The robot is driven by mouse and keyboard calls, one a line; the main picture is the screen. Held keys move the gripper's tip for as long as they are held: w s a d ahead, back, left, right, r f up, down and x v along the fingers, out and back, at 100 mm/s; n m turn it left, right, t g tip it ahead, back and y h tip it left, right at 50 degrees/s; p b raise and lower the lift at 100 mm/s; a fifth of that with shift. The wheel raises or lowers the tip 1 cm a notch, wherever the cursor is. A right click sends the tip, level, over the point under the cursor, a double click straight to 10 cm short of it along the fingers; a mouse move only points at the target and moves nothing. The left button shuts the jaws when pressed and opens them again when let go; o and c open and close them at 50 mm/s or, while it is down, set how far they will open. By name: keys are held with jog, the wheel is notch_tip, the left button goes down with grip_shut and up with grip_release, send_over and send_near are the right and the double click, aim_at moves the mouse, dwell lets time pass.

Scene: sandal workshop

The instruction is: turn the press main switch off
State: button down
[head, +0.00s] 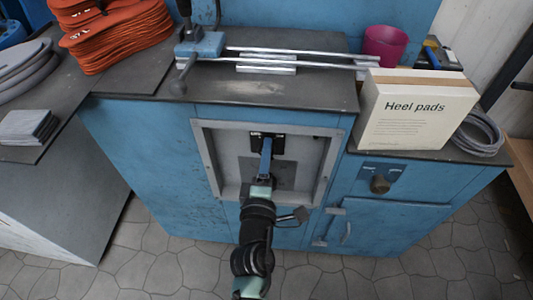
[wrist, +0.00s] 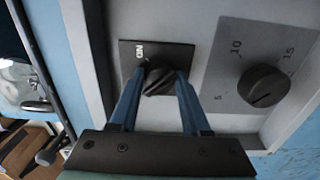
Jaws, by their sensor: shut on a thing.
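The press main switch is a black rotary knob (wrist: 158,84) on a square black plate (wrist: 184,52) with a white ON mark at its upper left in the wrist view. The knob's raised grip lies aslant; I cannot tell exactly which mark it points at. My gripper (wrist: 160,74) has its two blue fingers on either side of the knob and is shut on it. In the head view, my gripper (head: 267,142) reaches into the grey-framed recess (head: 205,160) on the front of the blue press cabinet (head: 140,150), and mostly hides the switch.
A dial (wrist: 263,86) marked 5, 10 and 15 sits close to the right of the switch in the wrist view. A Heel pads box (head: 415,115), a pink cup (head: 384,46) and orange soles (head: 115,35) stand on top. Another knob (head: 380,184) is on the right cabinet.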

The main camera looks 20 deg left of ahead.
jog(key=shift+n, duration=0.3)
jog(key=shift+c, duration=2.1)
grip_release()
jog(key=v, duration=1.3)
